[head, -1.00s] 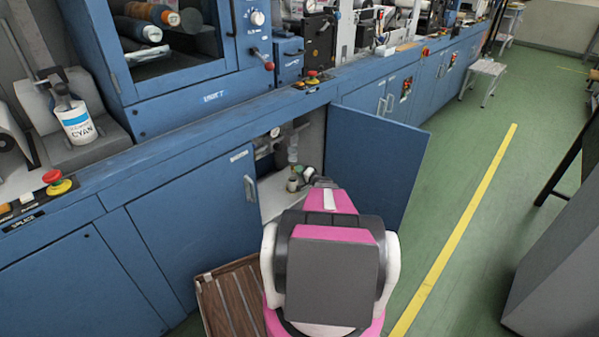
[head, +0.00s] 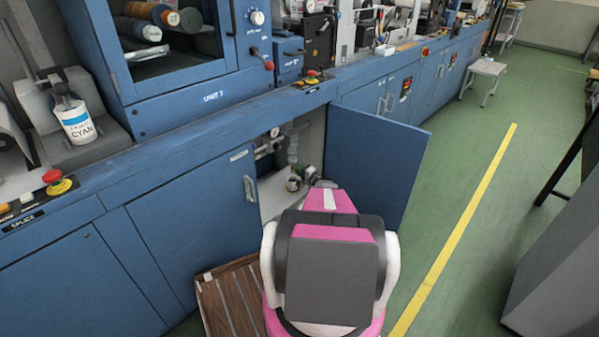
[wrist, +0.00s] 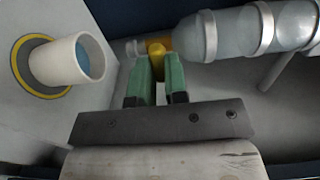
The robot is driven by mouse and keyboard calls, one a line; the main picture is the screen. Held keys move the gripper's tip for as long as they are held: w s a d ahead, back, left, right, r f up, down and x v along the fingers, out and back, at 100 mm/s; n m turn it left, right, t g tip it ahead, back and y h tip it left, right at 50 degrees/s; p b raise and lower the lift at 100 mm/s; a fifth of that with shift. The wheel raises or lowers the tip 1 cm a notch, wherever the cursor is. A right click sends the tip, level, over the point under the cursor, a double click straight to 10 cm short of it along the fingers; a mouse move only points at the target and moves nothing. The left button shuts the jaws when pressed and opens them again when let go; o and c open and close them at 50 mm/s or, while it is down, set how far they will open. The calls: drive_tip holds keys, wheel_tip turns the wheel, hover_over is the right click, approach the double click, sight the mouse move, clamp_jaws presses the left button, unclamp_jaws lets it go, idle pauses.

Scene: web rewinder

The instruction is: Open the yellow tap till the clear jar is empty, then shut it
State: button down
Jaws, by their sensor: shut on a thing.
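The clear jar (wrist: 235,35) is held by metal bands and lies sideways in the wrist view. Its liquid level cannot be told. The yellow tap (wrist: 157,47) is at the jar's outlet end. My gripper (wrist: 159,72) has green fingers, and they are shut on the tap. A white cup (wrist: 66,61) with blue liquid inside stands on a yellow-ringed spot beside the tap. In the head view the jar (head: 293,149) is small inside the open cabinet, and my arm hides much of the area around the tap.
The blue cabinet door (head: 375,165) stands open to the right of my arm. A closed blue door (head: 195,215) is at the left. A brown slatted pallet (head: 230,300) lies on the floor at lower left.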

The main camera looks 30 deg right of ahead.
drive_tip(key=c, duration=1.1)
unclamp_jaws()
drive_tip(key=shift+c, duration=0.2)
drive_tip(key=v, duration=1.1)
